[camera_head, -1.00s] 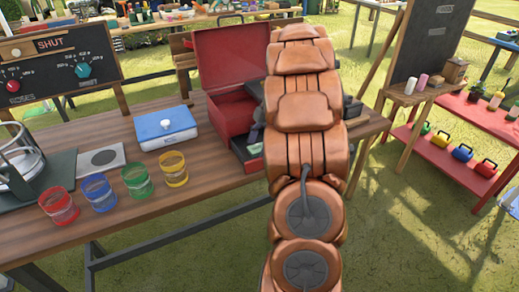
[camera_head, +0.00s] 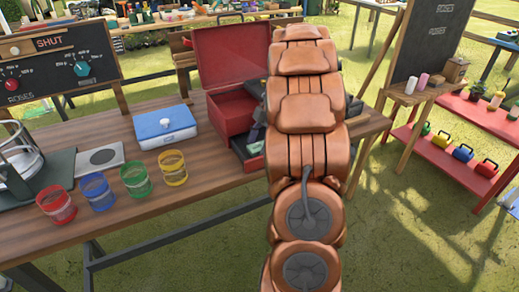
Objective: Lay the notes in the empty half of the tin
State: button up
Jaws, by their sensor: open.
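The red tin (camera_head: 231,116) stands on the wooden table with its lid (camera_head: 231,55) raised at the back. The visible left part inside looks empty. A dark tray with a red edge (camera_head: 247,163) sits at its front right, partly behind my arm. A small green piece (camera_head: 254,148) shows in this tray; I cannot tell whether it is the notes. My arm covers the right side of the tin. A grey piece of my gripper (camera_head: 259,131) seems to show at the arm's left edge, over the tray. It is open; its fingertips are mostly hidden.
A chalkboard with dials (camera_head: 50,66) stands at left. Bare tabletop (camera_head: 205,175) lies before the tin.

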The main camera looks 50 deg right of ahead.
jog(key=shift+c, duration=0.2)
dwell(0.4)
jog(key=shift+f, duration=0.15)
jog(key=c, duration=1.2)
jog(key=shift+a+r+p, duration=0.1)
jog(key=shift+r+p, duration=0.25)
jog(key=shift+p, duration=0.25)
